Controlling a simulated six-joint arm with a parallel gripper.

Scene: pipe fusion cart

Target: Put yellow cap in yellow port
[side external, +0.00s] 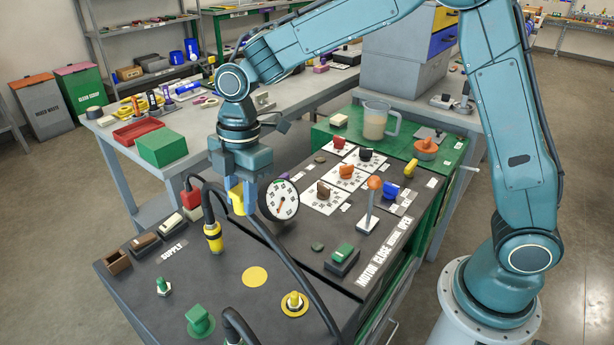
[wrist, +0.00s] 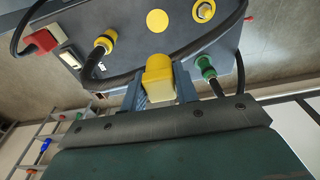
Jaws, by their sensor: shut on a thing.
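My gripper (side external: 240,196) is shut on the yellow cap (side external: 237,202) and holds it in the air above the dark cart top (side external: 150,260). In the wrist view the cap (wrist: 159,72) sits between the two fingers (wrist: 159,88), with a paler lower part towards the gripper. A yellow-ringed port with a short yellow stem (side external: 294,303) stands near the front of the cart top, apart from the cap. It also shows at the top of the wrist view (wrist: 205,10). A flat yellow disc (side external: 255,276) lies between them on the cart top.
A yellow hose connector (side external: 213,237) stands close left of my gripper. A black hose (side external: 285,258) arcs in front of it. A dial gauge (side external: 279,200) appears just right of the fingers. A green cap (side external: 200,320) and a green-based fitting (side external: 163,287) are at front left.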

